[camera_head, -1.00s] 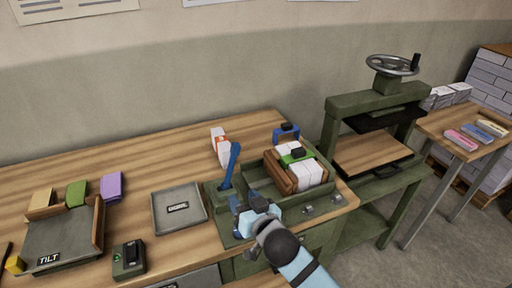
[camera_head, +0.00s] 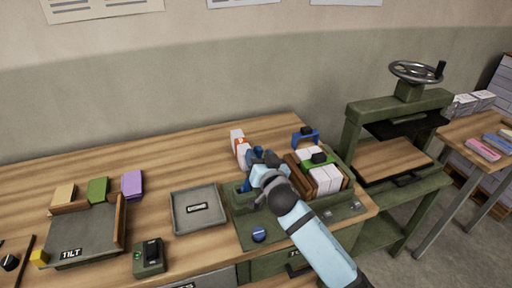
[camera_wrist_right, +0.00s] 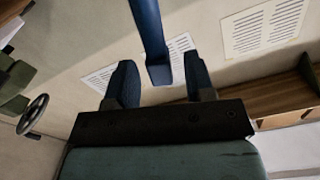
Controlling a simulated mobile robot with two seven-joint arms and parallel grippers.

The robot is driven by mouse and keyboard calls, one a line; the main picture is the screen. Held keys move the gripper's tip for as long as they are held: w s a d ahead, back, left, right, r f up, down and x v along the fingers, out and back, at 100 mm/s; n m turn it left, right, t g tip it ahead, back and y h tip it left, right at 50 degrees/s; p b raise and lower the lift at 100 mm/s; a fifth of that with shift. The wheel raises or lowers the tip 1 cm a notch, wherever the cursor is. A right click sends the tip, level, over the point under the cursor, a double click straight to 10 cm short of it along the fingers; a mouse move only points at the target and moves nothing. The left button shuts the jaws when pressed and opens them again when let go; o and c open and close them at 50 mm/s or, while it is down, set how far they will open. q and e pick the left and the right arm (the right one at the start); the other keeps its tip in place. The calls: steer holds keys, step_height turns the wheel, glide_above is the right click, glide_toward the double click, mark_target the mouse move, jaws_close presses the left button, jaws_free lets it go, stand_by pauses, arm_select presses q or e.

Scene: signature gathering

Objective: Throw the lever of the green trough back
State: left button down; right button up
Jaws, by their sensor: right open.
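The green trough (camera_head: 240,200) stands at the right end of the wooden bench, with a wooden-sided holder of white card stacks (camera_head: 322,178) in it. Its blue lever shows only in part in the head view (camera_head: 245,186), mostly hidden by my right gripper (camera_head: 260,162). In the right wrist view the lever (camera_wrist_right: 150,38) comes down from the top into the gap between the two dark blue fingers of my open right gripper (camera_wrist_right: 163,84). Whether a finger touches it I cannot tell. My left gripper is not in view.
A blue knob (camera_head: 259,235) sits on the trough's front plate. A grey tray (camera_head: 180,222) lies to its left, and a tilted rack (camera_head: 85,235) farther left. A white and orange item (camera_head: 238,142) stands behind the lever. A green press (camera_head: 400,105) stands to the right.

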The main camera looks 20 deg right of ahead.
steer(key=shift+w, duration=1.7)
jaws_close()
steer(key=shift+a, duration=0.1)
